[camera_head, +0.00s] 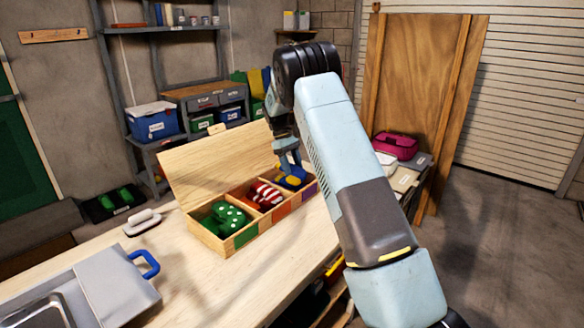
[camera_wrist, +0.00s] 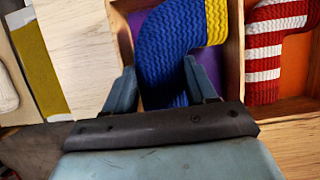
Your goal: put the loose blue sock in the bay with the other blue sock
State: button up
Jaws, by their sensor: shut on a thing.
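A wooden box (camera_head: 213,245) with a raised lid stands on the bench and has three bays. A blue sock (camera_head: 294,182) with a yellow part is in the far bay; it also shows in the wrist view (camera_wrist: 172,42) over the purple floor (camera_wrist: 210,62) of that bay. My gripper (camera_wrist: 160,72) reaches into this bay, its fingers on either side of the blue knit, shut on it. I cannot tell whether one or two blue socks lie here. In the head view my gripper (camera_head: 289,158) is above the far bay, partly behind my arm.
A red and white striped sock (camera_head: 264,196) is in the middle bay and a green dotted sock (camera_head: 225,217) in the near bay. The raised lid (camera_head: 215,165) stands behind. A grey sink (camera_head: 45,310) is at front left.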

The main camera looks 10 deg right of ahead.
jog(key=shift+f, duration=0.25)
jog(key=shift+f, duration=0.6)
jog(key=o, duration=0.8)
jog(key=shift+o, duration=0.2)
jog(key=shift+r, duration=0.15)
